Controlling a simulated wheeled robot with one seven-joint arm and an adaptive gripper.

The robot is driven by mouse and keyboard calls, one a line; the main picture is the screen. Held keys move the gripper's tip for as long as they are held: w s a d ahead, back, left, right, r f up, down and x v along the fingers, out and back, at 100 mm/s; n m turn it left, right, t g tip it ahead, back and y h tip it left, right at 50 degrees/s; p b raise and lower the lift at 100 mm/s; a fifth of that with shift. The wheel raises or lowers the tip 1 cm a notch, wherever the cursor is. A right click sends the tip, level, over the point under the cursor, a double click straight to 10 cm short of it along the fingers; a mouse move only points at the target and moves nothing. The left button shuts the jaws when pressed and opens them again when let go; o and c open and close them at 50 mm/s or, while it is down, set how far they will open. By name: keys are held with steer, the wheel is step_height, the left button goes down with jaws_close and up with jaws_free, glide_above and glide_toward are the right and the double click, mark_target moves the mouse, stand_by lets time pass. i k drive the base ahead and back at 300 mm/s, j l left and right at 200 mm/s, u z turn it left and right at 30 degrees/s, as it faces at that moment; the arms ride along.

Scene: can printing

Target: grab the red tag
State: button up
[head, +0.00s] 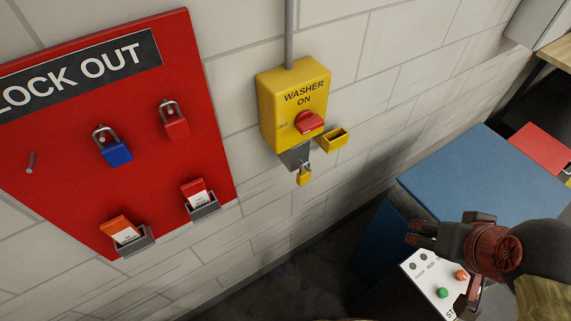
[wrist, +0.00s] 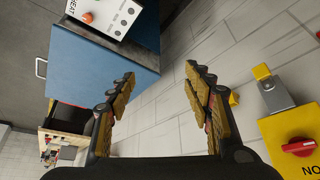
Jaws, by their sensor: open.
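The red tag (head: 196,194) stands in a small grey holder (head: 204,208) at the lower right of the red lockout board (head: 75,185) in the head view. Its lower part shows white with print too small to read. An orange tag (head: 124,230) stands in a similar holder to its left. My gripper (head: 432,268) is at the lower right of the head view, well to the right of the red tag and apart from it. In the wrist view its two fingers (wrist: 160,78) are spread wide with nothing between them. The red tag does not show in the wrist view.
A blue padlock (head: 117,154) and a red padlock (head: 176,124) hang on the board. A yellow washer switch box (head: 275,103) with a red knob (head: 310,122) is on the wall between board and gripper. A blue cabinet (head: 480,175) with a button panel (head: 425,275) stands near my gripper.

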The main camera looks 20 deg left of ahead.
mark_target(195, 192)
steer(key=u, duration=2)
steer(key=k+j+u, duration=0.2)
steer(key=j+u, duration=0.15)
steer(key=k+j+u, duration=0.1)
steer(key=j+u, duration=0.25)
